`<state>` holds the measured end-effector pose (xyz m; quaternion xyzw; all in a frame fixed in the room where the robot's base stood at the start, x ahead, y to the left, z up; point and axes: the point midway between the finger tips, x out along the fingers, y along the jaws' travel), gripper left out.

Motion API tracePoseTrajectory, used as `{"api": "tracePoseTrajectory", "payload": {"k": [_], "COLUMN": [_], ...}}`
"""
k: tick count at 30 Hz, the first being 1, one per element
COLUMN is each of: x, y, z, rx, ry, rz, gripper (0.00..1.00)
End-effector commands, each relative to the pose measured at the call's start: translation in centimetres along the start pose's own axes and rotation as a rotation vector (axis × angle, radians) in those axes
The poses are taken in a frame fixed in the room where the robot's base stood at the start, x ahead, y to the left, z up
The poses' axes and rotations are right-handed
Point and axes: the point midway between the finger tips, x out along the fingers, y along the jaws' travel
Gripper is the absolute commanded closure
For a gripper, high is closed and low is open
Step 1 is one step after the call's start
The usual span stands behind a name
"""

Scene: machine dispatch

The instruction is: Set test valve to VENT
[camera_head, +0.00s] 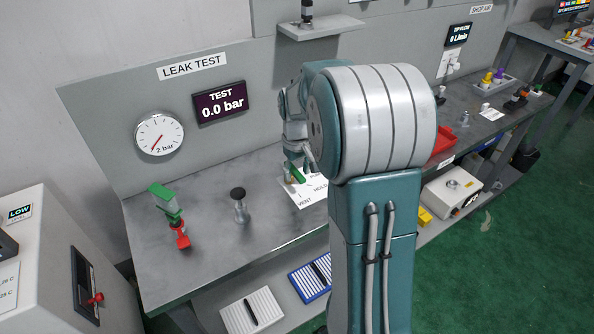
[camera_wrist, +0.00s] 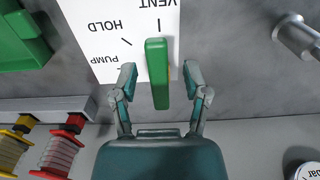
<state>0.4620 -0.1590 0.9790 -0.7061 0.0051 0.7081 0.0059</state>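The test valve's green lever (camera_wrist: 157,75) stands out over a white label plate (camera_wrist: 100,30) marked VENT, HOLD and PUMP, upside down in the wrist view. The lever's far end lines up with the tick at VENT. My gripper (camera_wrist: 161,84) is open, one finger on each side of the lever, with a visible gap on both sides. The TEST display (camera_head: 220,102) reads 0.0 bar.
A round pressure gauge (camera_head: 159,134) is on the panel. A green and red fitting (camera_head: 168,215) and a black-topped post (camera_head: 239,204) stand on the bench left of the valve. In the wrist view, a green block (camera_wrist: 22,42) and red and yellow spools (camera_wrist: 58,150) lie to the left.

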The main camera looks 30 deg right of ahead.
Motion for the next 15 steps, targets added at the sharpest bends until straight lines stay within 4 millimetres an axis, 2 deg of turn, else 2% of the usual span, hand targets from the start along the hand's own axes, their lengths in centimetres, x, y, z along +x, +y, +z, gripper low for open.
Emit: {"api": "tracePoseTrajectory", "payload": {"k": [8, 15], "x": [-0.8, -5.3], "y": [0.1, 0.1], "z": [-0.1, -0.2], "rx": [0.000, 0.000], "ry": [0.003, 0.006], "rz": [0.002, 0.003], "gripper": [0.40, 0.40]}}
